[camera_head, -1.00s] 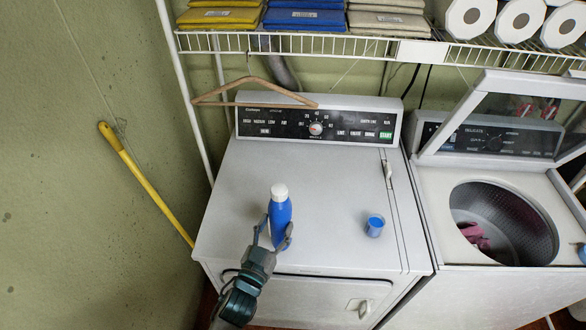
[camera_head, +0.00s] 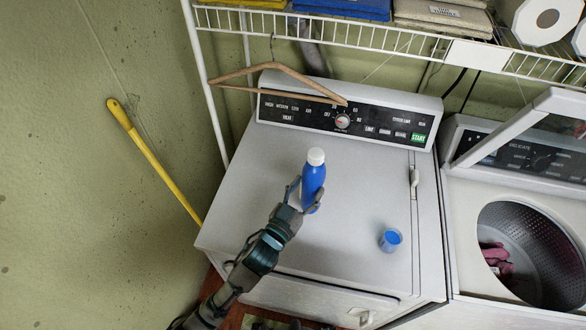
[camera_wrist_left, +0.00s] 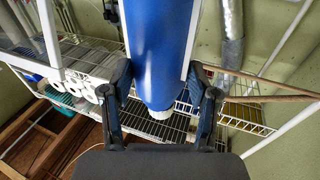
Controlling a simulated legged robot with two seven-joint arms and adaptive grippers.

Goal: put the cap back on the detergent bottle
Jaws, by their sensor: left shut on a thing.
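The detergent bottle (camera_head: 311,182) is blue with a white top (camera_head: 316,156). It is nearly upright, leaning slightly, over the front middle of the white dryer (camera_head: 270,180). My left gripper (camera_head: 306,196) is shut on its lower part, one finger on each side. I cannot tell whether its base touches the dryer. In the left wrist view the blue bottle (camera_wrist_left: 162,40) fills the space between my fingers. A small blue cup-shaped cap (camera_head: 390,239) stands apart on the dryer's right front, its open side up. My right gripper is not in view.
A wooden hanger (camera_head: 275,80) hangs in front of the control panel (camera_head: 343,121). A wire shelf (camera_head: 370,35) with folded cloths and paper rolls is above. The open washer (camera_head: 530,250) stands at right with cloth inside. A yellow-handled pole (camera_head: 150,155) leans on the left wall.

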